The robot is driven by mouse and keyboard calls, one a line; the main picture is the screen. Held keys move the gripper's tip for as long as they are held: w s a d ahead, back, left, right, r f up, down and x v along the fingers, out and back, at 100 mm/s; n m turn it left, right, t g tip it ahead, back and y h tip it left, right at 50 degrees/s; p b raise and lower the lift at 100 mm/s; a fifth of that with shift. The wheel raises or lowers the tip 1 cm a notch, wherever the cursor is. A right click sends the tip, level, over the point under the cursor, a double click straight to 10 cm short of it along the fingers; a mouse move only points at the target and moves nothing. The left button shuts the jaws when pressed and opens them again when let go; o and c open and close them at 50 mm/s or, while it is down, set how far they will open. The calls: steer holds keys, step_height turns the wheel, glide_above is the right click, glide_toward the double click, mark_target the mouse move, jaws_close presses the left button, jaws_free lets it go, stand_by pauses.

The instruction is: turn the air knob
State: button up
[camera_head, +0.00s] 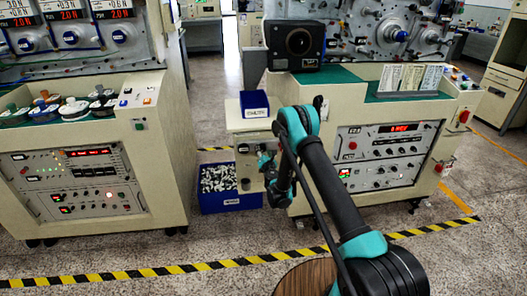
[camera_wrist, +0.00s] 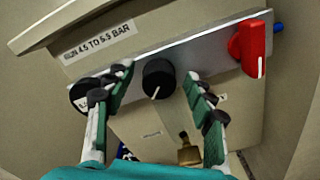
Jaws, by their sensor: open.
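The black air knob (camera_wrist: 158,78) with a white pointer line sits on a light metal plate, under a label reading "RUN 4.5 TO 5.5 BAR". In the wrist view my gripper (camera_wrist: 159,80) is open, with one green-padded finger on each side of the knob and a visible gap to both. The knob's pointer line slants down and slightly left. In the head view my gripper (camera_head: 268,168) is small, at the front of the beige side cabinet (camera_head: 240,120); the knob cannot be made out there.
A red lever (camera_wrist: 251,46) with a blue fitting is right of the knob. A round gauge (camera_wrist: 84,95) is partly hidden behind the left finger. A brass fitting (camera_wrist: 190,154) hangs below. A blue bin (camera_head: 232,202) of white pieces stands on the floor below the cabinet.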

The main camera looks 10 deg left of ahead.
step_height(320, 180, up, 10)
stand_by(0.6)
steer(key=shift+d, duration=0.1)
steer(key=s+d+r+m+g+h, duration=0.1)
steer(key=s+d+r+m+h, duration=0.1)
steer(key=d+r+m, duration=0.4)
steer(key=s+d+r+m+g+h, duration=0.1)
steer(key=s+d+r+m+h, duration=0.15)
steer(key=d, duration=0.65)
steer(key=s+d+r+m+h, duration=0.2)
steer(key=d+r+m+h, duration=0.15)
steer(key=d+m, duration=0.3)
steer(key=s+d+m+g, duration=0.5)
steer(key=s+d+m, duration=0.3)
steer(key=s+d, duration=0.5)
steer(key=s+f+m+g+y, duration=0.1)
steer(key=s+f+m+g, duration=0.1)
steer(key=s, duration=0.8)
steer(key=s+a+f+m+g+y, duration=0.1)
steer(key=s+f+m+g, duration=0.1)
steer(key=s, duration=0.9)
steer(key=s+a+f+m+g+y, duration=0.1)
steer(key=s+m, duration=0.4)
steer(key=s, duration=0.6)
step_height(320, 180, down, 3)
steer(key=shift+s+r+g, duration=0.1)
steer(key=shift+s+g, duration=0.15)
steer(key=shift+g, duration=0.35)
